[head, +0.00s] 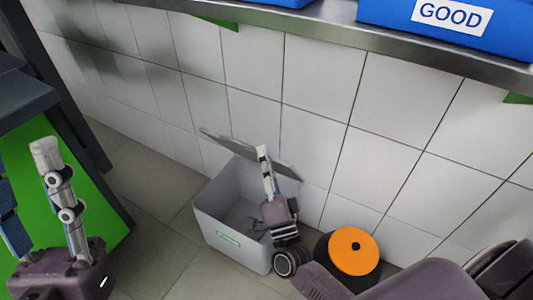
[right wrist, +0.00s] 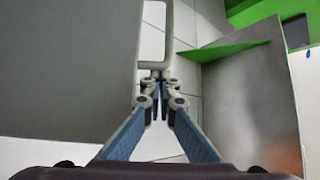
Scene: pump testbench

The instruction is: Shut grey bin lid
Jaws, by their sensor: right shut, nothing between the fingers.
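The grey bin (head: 214,222) stands on the floor against the tiled wall, with a green label on its front. Its grey lid (head: 284,163) is raised and tilted back toward the wall, so the bin is open. My right gripper (head: 262,150) is shut and empty, fingers pointing up, and overlaps the raised lid in the head view. In the right wrist view its closed fingertips (right wrist: 157,78) are close to a grey loop (right wrist: 154,64) at the edge of a large grey panel; contact is unclear. My left gripper (head: 45,145) is far left, away from the bin; its jaw state is unclear.
An orange-topped black round object (head: 353,250) stands right of the bin. A steel shelf (head: 330,22) with blue bins (head: 455,38) runs above. A green and dark structure (head: 88,180) stands at left. Bare floor (head: 160,205) lies left of the bin.

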